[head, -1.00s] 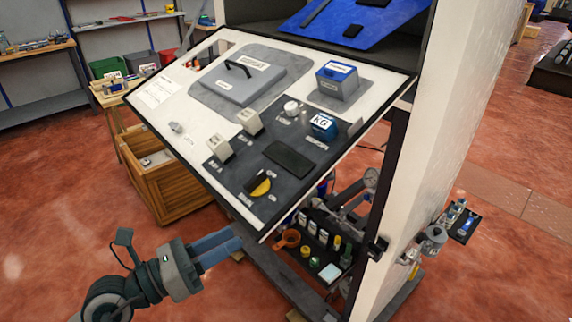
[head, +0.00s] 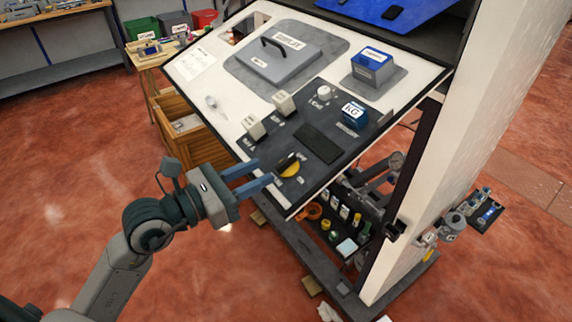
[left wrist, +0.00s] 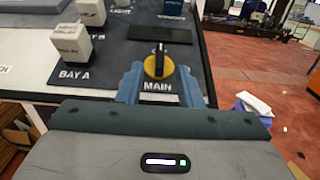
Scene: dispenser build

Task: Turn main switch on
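The main switch (head: 288,165) is a round yellow dial with a black handle on the dark lower part of the slanted panel (head: 215,128). In the left wrist view the switch (left wrist: 159,66) sits above the label MAIN, its black handle pointing roughly away from me. My left gripper (head: 257,178) is open at the panel's lower edge, its blue fingers pointing at the switch. In the left wrist view the fingers (left wrist: 160,85) lie apart on either side of the dial; I cannot tell whether they touch it. My right gripper is not in view.
Two white cube switches (head: 254,126) (head: 284,103), a blue KG box (head: 354,114) and a white knob (head: 324,92) share the panel. A white pillar (head: 465,130) stands at right. Bottles and fittings (head: 345,213) sit below the panel. The red floor at left is open.

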